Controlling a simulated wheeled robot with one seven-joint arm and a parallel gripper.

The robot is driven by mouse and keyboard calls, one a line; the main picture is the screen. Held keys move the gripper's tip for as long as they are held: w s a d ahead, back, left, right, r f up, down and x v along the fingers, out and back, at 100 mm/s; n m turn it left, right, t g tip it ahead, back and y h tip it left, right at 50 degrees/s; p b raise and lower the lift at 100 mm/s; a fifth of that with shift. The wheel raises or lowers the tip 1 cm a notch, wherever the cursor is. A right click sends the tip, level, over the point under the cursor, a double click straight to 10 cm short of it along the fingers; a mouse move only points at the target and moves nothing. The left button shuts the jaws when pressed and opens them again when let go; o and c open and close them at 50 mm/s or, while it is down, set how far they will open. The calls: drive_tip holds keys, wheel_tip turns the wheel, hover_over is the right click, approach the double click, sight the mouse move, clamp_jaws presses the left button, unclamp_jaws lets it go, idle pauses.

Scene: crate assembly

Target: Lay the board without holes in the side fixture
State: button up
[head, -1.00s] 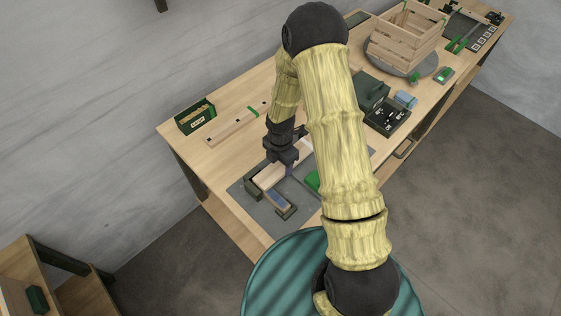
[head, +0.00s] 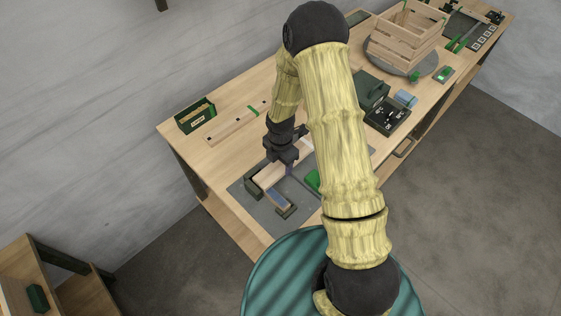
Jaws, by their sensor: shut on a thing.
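A pale wooden board (head: 267,177) lies along the side fixture on the grey mat (head: 302,208) near the front left of the table. No holes show on its visible part. The fixture has a dark green end block (head: 251,188) at the board's near end. My gripper (head: 287,164) points down at the board and is shut on it. The jaws and my forearm hide the board's middle, and my upper arm hides part of its far end. I cannot tell whether the board rests fully on the fixture.
A longer pale board (head: 229,125) with dark spots and a green band lies behind. A green box (head: 195,115) stands at the back left. A slatted crate (head: 403,42) stands on a round grey plate (head: 431,68) at the far right.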

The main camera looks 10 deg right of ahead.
drive_tip(key=shift+f, duration=0.25)
idle(0.6)
drive_tip(key=o, duration=1.1)
drive_tip(key=shift+r, duration=0.15)
drive_tip(key=shift+r+p, duration=3.05)
drive_tip(key=shift+r, duration=0.8)
